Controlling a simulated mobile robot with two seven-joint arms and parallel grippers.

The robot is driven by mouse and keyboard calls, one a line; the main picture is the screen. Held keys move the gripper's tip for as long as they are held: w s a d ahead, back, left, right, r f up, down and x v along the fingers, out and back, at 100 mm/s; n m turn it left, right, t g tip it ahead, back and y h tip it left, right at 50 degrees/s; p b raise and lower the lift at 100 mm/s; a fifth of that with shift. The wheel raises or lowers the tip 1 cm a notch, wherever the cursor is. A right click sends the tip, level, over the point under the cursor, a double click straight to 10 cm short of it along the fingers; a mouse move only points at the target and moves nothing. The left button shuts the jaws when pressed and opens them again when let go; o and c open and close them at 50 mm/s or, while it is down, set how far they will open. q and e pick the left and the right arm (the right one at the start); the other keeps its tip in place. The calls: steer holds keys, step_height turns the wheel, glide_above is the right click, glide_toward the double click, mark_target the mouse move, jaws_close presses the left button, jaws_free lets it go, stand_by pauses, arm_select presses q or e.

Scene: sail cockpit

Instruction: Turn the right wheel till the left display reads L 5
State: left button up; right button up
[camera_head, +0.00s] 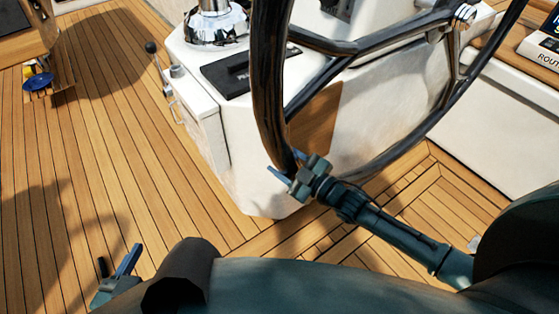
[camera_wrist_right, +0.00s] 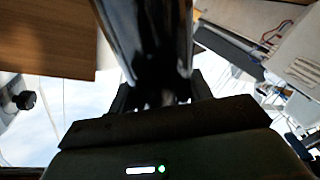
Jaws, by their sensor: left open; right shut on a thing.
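The wheel (camera_head: 268,90), with a dark glossy rim and dark spokes, fills the upper middle of the head view. My right gripper (camera_head: 287,168) is shut on the lower left part of its rim. The right wrist view shows the dark rim (camera_wrist_right: 150,40) running down between the two fingers. My left gripper (camera_head: 118,262) is at the bottom left of the head view, open and empty, over the deck and far from the wheel. A display (camera_head: 545,42) is cut off at the right edge, with part of "ROUT" legible. No display reading L 5 is visible.
A white pedestal (camera_head: 225,130) with a chrome-based fitting (camera_head: 215,25) and a lever (camera_head: 152,48) stands behind the wheel. Teak deck (camera_head: 100,150) lies open at the left. A blue object (camera_head: 38,81) lies at the far left. A white side wall (camera_head: 500,130) is at the right.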

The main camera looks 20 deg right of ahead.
steer(key=f, duration=0.1)
steer(key=d+f+b, duration=0.1)
steer(key=f, duration=0.1)
steer(key=shift+w+d+f+n, duration=0.1)
steer(key=shift+w+f+n, duration=0.05)
steer(key=shift+f+n, duration=0.15)
arm_select(q)
steer(key=f, duration=0.2)
steer(key=shift+w+d+f+m+g, duration=0.2)
steer(key=shift+d+f+m+g, duration=0.1)
steer(key=shift+d+m, duration=0.1)
arm_select(e)
steer(key=shift+r, duration=0.1)
steer(key=o, duration=1.3)
steer(key=shift+r, duration=0.1)
arm_select(q)
steer(key=shift+s+a+r+n+p, duration=0.15)
steer(key=shift+a+r+n+p, duration=0.1)
steer(key=shift+r+p, duration=0.35)
steer(key=shift+s+a+r+n+p, duration=0.15)
steer(key=shift+a+r+n+p, duration=0.1)
steer(key=shift+r+p, duration=0.3)
arm_select(e)
steer(key=v, duration=1.3)
arm_select(q)
steer(key=shift+w+r, duration=0.1)
steer(key=shift+r, duration=0.15)
